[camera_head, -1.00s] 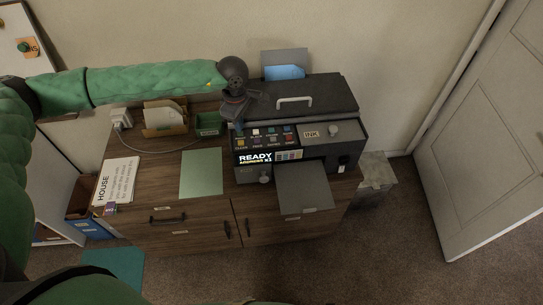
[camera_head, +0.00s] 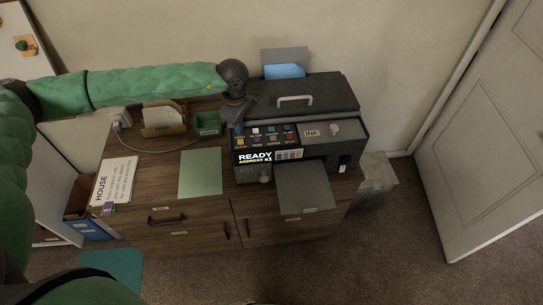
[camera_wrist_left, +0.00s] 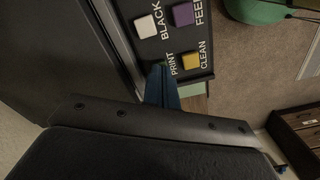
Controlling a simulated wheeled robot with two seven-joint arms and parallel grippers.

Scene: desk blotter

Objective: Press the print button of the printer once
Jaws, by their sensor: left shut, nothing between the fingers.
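The printer (camera_head: 330,100) is a dark grey machine on the cabinet, with a sloped button panel and a lit display reading READY (camera_head: 255,157). My left gripper (camera_head: 239,128) is shut and empty, reaching down at the panel's left end. In the left wrist view its blue fingertips (camera_wrist_left: 160,82) are beside the PRINT label. A sliver of the green print button (camera_wrist_left: 162,64) shows at the tips; the rest is hidden behind them. I cannot tell whether they touch it. My right gripper is out of view.
The purple FEED button (camera_wrist_left: 183,14) is also near the tips. An output tray (camera_head: 305,188) juts from the printer's front. A green box (camera_head: 208,123), a letter holder (camera_head: 163,119) and a green sheet (camera_head: 200,173) are to the left on the cabinet.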

